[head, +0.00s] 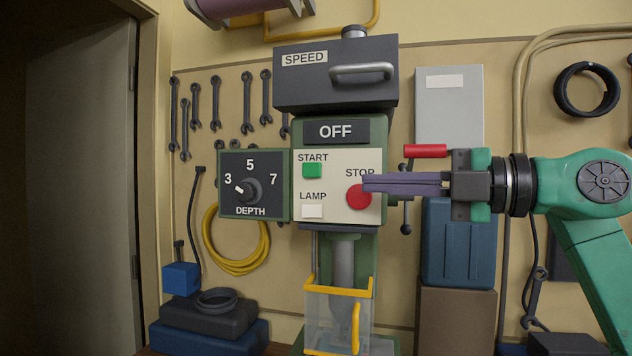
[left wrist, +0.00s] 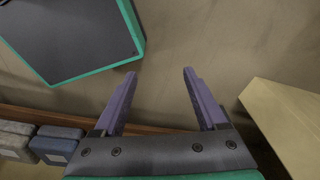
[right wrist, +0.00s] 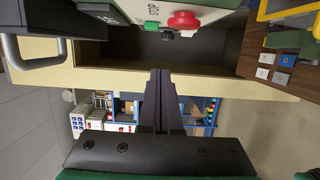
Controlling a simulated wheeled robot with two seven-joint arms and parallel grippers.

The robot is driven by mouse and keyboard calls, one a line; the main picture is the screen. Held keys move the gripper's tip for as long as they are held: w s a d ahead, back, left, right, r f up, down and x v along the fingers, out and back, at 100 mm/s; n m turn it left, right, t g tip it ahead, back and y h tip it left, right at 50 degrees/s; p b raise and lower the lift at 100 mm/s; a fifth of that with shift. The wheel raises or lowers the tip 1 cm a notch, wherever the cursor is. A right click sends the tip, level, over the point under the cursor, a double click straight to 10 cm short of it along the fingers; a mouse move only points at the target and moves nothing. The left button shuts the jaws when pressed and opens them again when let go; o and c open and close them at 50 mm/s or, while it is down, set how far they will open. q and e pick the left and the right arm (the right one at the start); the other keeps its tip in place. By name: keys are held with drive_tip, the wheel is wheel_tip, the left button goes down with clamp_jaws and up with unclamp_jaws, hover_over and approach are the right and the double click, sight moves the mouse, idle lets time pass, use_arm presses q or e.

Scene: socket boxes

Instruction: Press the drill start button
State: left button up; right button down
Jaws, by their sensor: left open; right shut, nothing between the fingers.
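The drill's cream control panel (head: 337,215) carries a green START button (head: 312,170), a red STOP button (head: 357,197) and a white LAMP button (head: 312,211). The display (head: 336,131) above reads OFF. My right gripper (head: 366,184) is shut and empty. It comes from the right, and its tips overlap the STOP button's upper right in the head view, short of START. In the right wrist view, the right fingertips (right wrist: 160,72) appear apart from the red STOP button (right wrist: 184,20). My left gripper (left wrist: 154,74) is open and empty in the left wrist view, outside the head view.
A depth dial (head: 246,189) is left of the panel. A red lever handle (head: 425,151) sits just above my right gripper. A clear guard with a yellow frame (head: 337,290) is below. A grey handle (head: 362,70) juts from the SPEED housing above.

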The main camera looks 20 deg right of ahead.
sight(326, 177)
use_arm(q)
drive_tip(key=s, duration=0.5)
use_arm(e)
drive_tip(key=w+a+p, duration=0.1)
drive_tip(key=w+p, duration=0.1)
drive_tip(key=w, duration=0.1)
drive_tip(key=w+a+p, duration=0.2)
drive_tip(key=w, duration=0.1)
drive_tip(key=w+a+p, duration=0.2)
drive_tip(key=w, duration=0.1)
drive_tip(key=shift+r+p, duration=0.3)
drive_tip(key=shift+d+f, duration=0.1)
drive_tip(key=shift+d, duration=0.05)
use_arm(q)
wheel_tip(326, 177, up, 6)
drive_tip(key=w, duration=0.1)
drive_tip(key=shift+w+r, duration=0.2)
use_arm(e)
drive_tip(key=shift+s, duration=0.1)
